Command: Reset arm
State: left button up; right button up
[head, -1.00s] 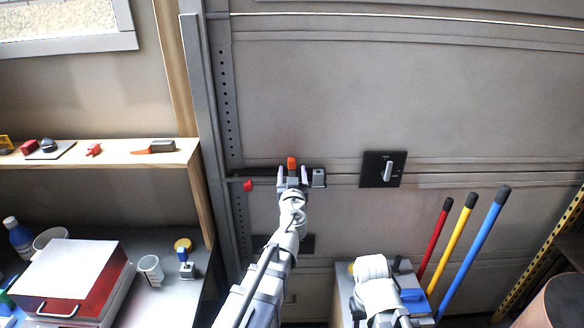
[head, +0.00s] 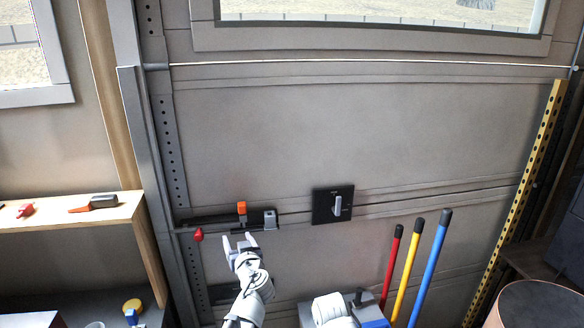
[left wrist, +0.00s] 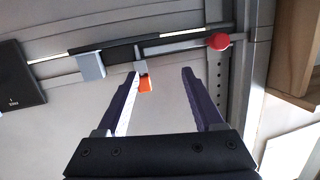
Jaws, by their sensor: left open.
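My left gripper (head: 240,241) is open and empty in front of the garage door, just below a dark latch bar (head: 222,221). The bar carries an upright orange-tipped lever (head: 242,210), a red knob (head: 198,235) at its left end and a grey block (head: 270,219) at its right. In the left wrist view, the open fingers (left wrist: 160,74) point toward the bar, with the orange tip (left wrist: 145,84) showing between them, near the left finger. I cannot tell that anything touches it. My right gripper is not seen.
A black plate with a grey rotary handle (head: 336,205) is on the door right of the bar. Red, yellow (head: 408,270) and blue poles stand at lower right. A wooden shelf (head: 122,212) with small tools is at left. The door above the bar is bare.

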pick_arm(q)
jog(key=s+d+f+m+g+h, duration=0.3)
jog(key=s+d+f+g, duration=0.4)
jog(key=s, duration=0.5)
jog(key=s+d+f+m+g+h, duration=0.3)
jog(key=s+d+f+m+g, duration=0.2)
jog(key=s+f, duration=0.6)
jog(key=s+d+g, duration=0.1)
jog(key=d+g, duration=0.1)
jog(key=d, duration=0.1)
jog(key=shift+s+d, duration=0.25)
jog(key=shift+s, duration=0.1)
